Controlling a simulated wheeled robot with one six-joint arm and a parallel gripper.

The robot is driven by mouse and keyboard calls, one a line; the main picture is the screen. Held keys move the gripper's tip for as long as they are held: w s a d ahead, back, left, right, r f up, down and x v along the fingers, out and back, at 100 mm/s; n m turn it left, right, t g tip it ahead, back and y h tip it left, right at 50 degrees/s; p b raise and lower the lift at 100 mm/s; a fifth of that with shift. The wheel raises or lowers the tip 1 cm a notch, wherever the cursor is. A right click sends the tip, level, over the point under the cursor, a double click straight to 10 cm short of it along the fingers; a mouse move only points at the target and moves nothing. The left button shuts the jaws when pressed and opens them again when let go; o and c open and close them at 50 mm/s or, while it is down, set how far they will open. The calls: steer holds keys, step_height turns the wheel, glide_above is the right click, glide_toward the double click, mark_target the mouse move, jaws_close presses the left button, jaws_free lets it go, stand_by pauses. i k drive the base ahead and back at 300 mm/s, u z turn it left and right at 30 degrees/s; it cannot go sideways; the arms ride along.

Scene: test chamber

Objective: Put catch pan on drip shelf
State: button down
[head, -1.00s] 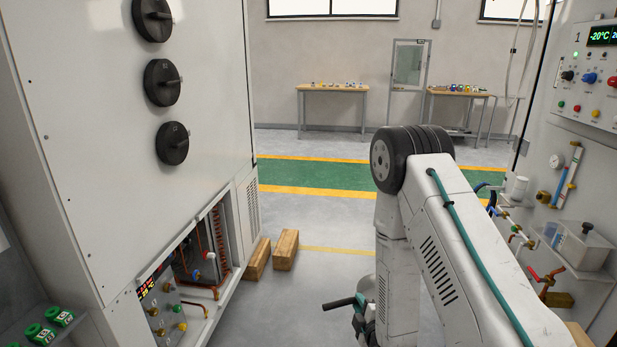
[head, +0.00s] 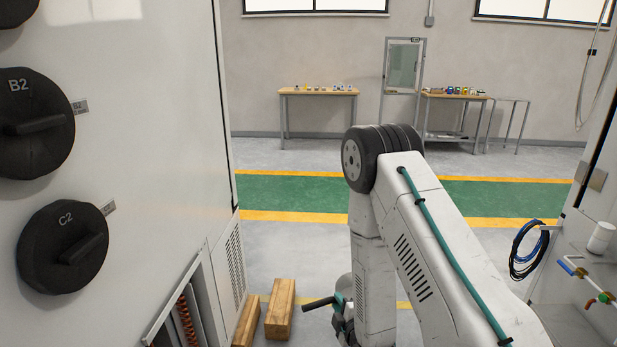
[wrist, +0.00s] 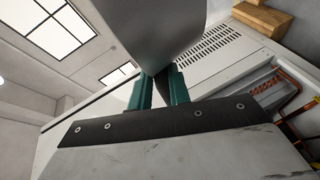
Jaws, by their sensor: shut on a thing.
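My gripper (wrist: 160,88) shows in the wrist view with its two teal fingers closed on a smooth grey thing (wrist: 152,28), which looks like the catch pan. Only part of it shows, beyond the fingertips. In the head view my gripper is low in the middle, largely behind my arm, with a black bar sticking out to the left and a pale grey rounded edge (head: 343,287) beside it; I cannot tell whether that edge is the pan. I cannot identify the drip shelf with certainty.
A tall white cabinet with black knobs (head: 62,247) stands close on the left. Two wooden blocks (head: 280,308) lie on the floor by it. A unit with coloured valves (head: 603,298) and a blue hose coil (head: 527,250) is on the right. The floor between is clear.

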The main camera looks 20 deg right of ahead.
mark_target(555, 321)
steer(key=i, duration=1.5)
steer(key=z, duration=3)
steer(key=i, duration=0.45)
steer(key=u, duration=0.05)
